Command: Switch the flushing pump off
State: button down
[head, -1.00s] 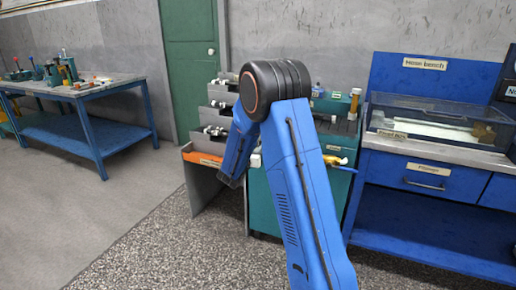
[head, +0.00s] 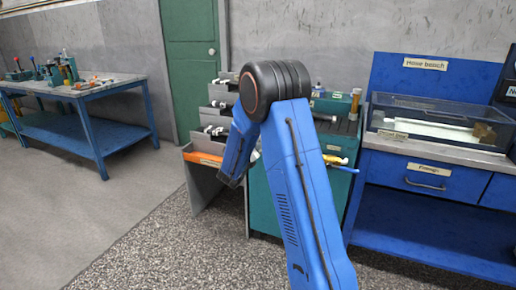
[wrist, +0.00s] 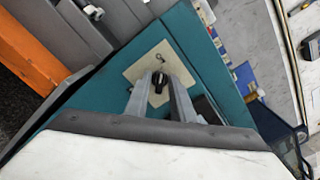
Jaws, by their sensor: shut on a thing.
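In the wrist view, a black rotary knob (wrist: 159,80) sits on a cream plate (wrist: 138,68) on the teal panel (wrist: 98,92). My gripper (wrist: 161,84) has its two grey fingers on either side of the knob and is shut on it. The knob's pointer and exact angle are too small to read. In the head view, the teal cabinet (head: 260,205) stands behind my blue arm, which hides my gripper and the knob.
Grey bins (head: 214,130) with small parts stand left of the cabinet. A brass fitting with a blue hose (head: 344,168) sticks out on the cabinet's right. The blue hose bench (head: 405,180) stands further right. A blue workbench (head: 75,100) is at the far left, with open floor before it.

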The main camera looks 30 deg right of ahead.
dwell(0.3)
jog(key=c, duration=1.8)
grip_release()
jog(key=shift+a, duration=0.1)
jog(key=v, duration=1.7)
jog(key=shift+s+a, duration=0.15)
jog(key=shift+f, duration=0.1)
